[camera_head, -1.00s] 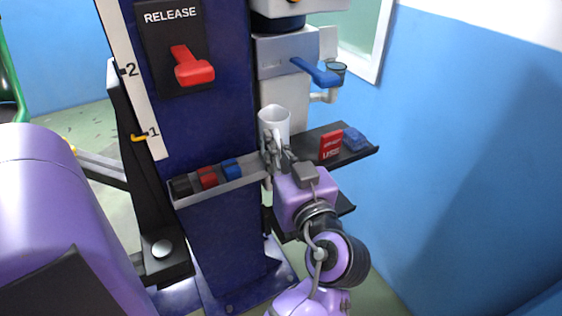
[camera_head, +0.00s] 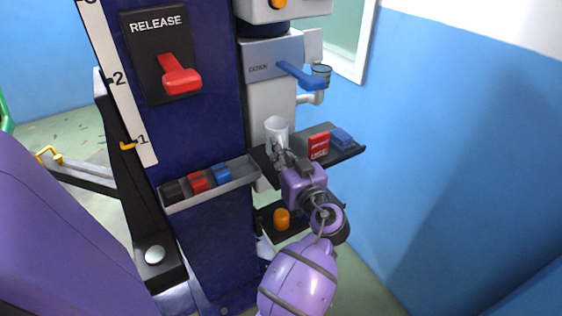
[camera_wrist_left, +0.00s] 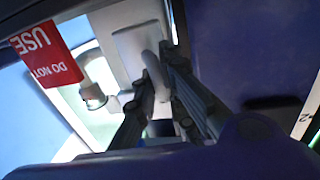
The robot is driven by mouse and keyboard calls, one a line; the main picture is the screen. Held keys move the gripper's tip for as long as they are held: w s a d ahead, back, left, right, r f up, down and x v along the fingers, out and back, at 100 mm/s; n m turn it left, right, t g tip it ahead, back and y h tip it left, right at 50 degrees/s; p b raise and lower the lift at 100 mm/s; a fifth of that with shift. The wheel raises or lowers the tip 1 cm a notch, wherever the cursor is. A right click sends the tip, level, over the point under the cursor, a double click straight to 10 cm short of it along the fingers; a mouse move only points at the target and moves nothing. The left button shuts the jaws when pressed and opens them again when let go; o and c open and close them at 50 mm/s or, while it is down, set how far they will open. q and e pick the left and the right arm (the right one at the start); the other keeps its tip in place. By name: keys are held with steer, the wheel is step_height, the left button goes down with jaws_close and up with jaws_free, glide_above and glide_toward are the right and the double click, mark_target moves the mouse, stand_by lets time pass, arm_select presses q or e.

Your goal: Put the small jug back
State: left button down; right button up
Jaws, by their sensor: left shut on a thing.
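The small white jug (camera_head: 277,127) is upright at the left end of the dark upper shelf (camera_head: 352,154). My left gripper (camera_head: 279,149) is shut on its near side, apparently at the handle. I cannot tell if the jug's base touches the shelf, since the gripper hides it. In the left wrist view, the white jug (camera_wrist_left: 140,48) shows beyond the two dark fingers of my gripper (camera_wrist_left: 165,85). My right gripper is not in view.
A grey tray (camera_head: 211,187) holds dark, red and blue pieces. An orange object (camera_head: 282,219) stands on the lower shelf.

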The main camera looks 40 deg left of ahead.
arm_select(q)
steer(key=shift+w+a+f, duration=0.1)
steer(key=shift+w+f, duration=0.2)
steer(key=shift+f, duration=0.05)
step_height(320, 180, down, 3)
steer(key=shift+r, duration=0.1)
steer(key=shift+f, duration=0.2)
steer(key=shift+f, duration=0.15)
steer(key=c, duration=1.8)
jaws_free()
